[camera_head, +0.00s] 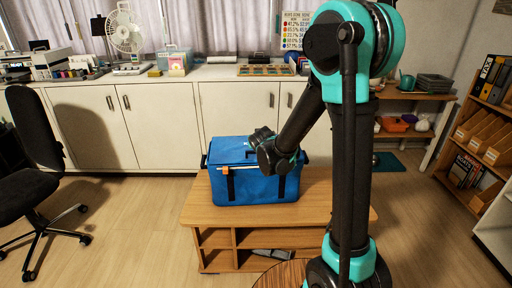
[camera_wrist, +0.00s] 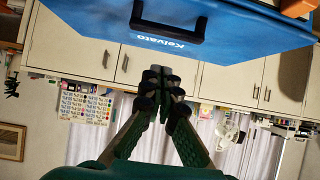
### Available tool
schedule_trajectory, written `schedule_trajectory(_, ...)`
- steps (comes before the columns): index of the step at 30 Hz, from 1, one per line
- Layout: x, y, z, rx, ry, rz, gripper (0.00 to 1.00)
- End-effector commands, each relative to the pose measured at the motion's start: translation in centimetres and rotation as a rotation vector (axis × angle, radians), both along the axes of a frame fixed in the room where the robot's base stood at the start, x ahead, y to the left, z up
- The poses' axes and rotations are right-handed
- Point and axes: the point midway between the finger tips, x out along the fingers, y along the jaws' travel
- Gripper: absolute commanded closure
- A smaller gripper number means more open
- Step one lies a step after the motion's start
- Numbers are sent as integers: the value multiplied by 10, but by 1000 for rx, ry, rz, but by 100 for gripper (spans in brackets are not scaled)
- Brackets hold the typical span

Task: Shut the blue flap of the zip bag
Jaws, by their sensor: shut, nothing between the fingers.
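The blue zip bag (camera_head: 245,189) stands on the low wooden table, with dark straps down its front and an orange and white piece near its top edge. Its blue top panel (camera_head: 228,150) looks roughly level, partly covered by my arm; I cannot tell how far the flap is from the rim. In the upside-down wrist view, a blue panel (camera_wrist: 240,30) with a black handle and the word "Kelvato" fills the top. My gripper (camera_wrist: 162,76) is shut and empty, apart from that panel in the picture. In the head view my arm's end is over the bag's right part, the fingertips unclear.
The wooden table (camera_head: 208,216) has bare top around the bag and open shelves below, with a grey object inside. White cabinets (camera_head: 160,125) with a cluttered counter stand behind. A black office chair (camera_head: 30,170) is at left, a binder shelf (camera_head: 482,130) at right.

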Motion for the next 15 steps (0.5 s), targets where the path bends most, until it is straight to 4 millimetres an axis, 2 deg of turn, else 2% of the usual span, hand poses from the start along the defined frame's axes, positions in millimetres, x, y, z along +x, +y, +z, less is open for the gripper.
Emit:
schedule_trajectory(9, -51, -2, -18, -1, 0, 3, 100)
schedule_trajectory(15, -78, -4, -28, -1, 0, 3, 100)
